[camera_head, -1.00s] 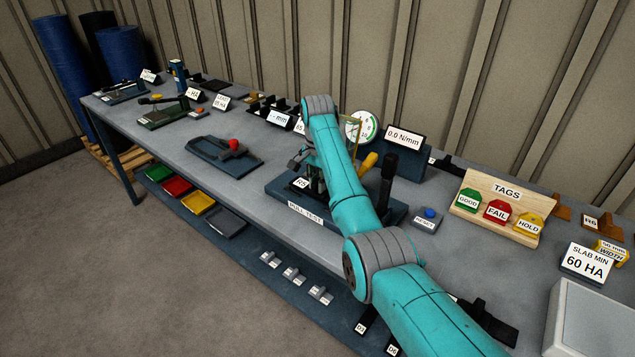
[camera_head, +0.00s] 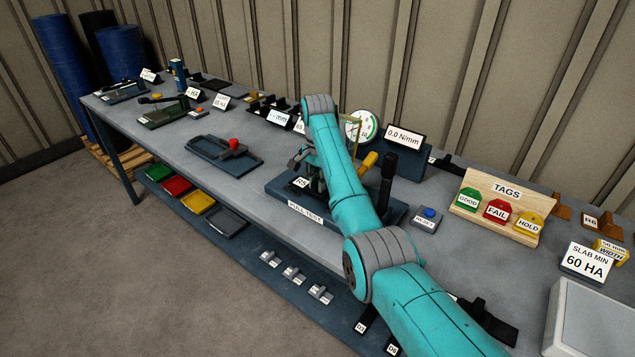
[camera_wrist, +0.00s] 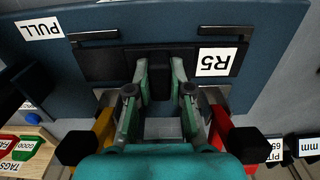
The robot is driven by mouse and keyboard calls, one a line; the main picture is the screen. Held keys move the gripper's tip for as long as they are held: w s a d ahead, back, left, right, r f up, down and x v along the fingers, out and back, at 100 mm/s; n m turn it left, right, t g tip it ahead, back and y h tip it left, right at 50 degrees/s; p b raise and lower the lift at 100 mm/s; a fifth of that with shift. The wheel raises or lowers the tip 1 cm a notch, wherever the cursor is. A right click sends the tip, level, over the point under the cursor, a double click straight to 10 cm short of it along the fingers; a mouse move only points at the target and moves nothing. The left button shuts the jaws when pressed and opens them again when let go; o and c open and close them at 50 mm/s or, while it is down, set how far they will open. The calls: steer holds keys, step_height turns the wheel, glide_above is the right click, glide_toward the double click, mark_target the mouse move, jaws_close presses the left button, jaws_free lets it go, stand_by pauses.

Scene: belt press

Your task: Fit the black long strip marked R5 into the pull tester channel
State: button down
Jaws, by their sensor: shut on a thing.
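The black long strip marked R5 (camera_wrist: 100,65) lies across the blue pull tester (camera_wrist: 270,25) in the wrist view, its white R5 tag near its right end. My gripper (camera_wrist: 158,78) is shut on the strip's middle, which its fingers partly cover. Thin black rails (camera_wrist: 93,36) of the channel run along the strip's upper side. I cannot tell whether the strip is fully down in the channel. In the head view, the R5 tag (camera_head: 301,183) shows at the tester's left (camera_head: 280,190); my arm hides most of the strip and gripper.
A black lever (camera_head: 388,180), a yellow handle (camera_head: 369,161), a dial gauge (camera_head: 361,128) and a 0.0 N/mm display (camera_head: 403,138) stand close around the tester. A blue-button reset box (camera_head: 429,215) and tags board (camera_head: 500,210) are right.

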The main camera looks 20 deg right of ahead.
mark_target(317, 180)
steer(key=shift+f, duration=0.65)
stand_by(0.4)
steer(key=c, duration=1)
jaws_free()
steer(key=shift+r, duration=0.1)
steer(key=shift+r, duration=3.45)
